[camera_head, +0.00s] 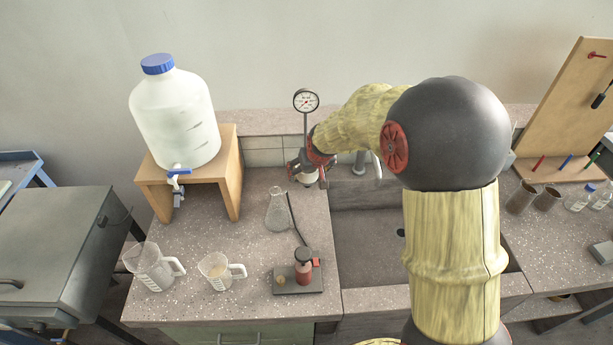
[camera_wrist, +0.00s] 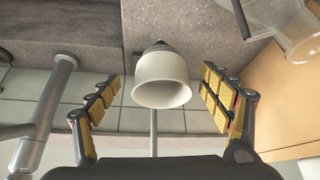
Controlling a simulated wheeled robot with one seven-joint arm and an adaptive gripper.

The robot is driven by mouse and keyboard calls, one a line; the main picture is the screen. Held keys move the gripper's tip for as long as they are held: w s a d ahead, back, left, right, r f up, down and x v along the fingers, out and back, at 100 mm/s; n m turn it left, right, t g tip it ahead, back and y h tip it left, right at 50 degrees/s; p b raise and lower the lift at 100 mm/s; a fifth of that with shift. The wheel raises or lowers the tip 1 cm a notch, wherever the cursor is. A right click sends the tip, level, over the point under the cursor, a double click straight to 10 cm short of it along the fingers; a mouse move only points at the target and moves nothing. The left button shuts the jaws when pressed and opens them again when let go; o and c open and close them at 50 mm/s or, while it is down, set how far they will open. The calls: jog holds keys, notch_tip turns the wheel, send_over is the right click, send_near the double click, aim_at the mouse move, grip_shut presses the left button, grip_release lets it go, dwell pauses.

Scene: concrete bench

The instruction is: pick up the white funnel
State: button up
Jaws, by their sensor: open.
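The white funnel (camera_wrist: 162,82) is in the middle of the wrist view, its wide round mouth towards the camera and a dark narrow end behind it. My gripper (camera_wrist: 161,75) is open, with one padded finger on each side of the funnel and a visible gap on both sides. In the head view my gripper (camera_head: 308,170) is above the bench by the back ledge, left of the sink. The funnel (camera_head: 309,179) shows there only in part, mostly hidden by the fingers.
A conical flask (camera_head: 278,212) stands close by, with a pump device (camera_head: 303,268) in front. A dial gauge (camera_head: 306,101) on a thin stem rises behind my gripper. A wooden stand (camera_head: 229,165) bears a large bottle (camera_head: 175,118). Two jugs stand front left. A tap (camera_head: 360,165) is at right.

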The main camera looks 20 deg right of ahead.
jog(key=b+x, duration=0.2)
jog(key=x, duration=0.2)
jog(key=shift+a+f, duration=0.1)
jog(key=shift+f, duration=0.15)
jog(key=shift+w+f, duration=0.2)
jog(key=c, duration=1.4)
jog(key=shift+o, duration=0.2)
jog(key=shift+r, duration=0.1)
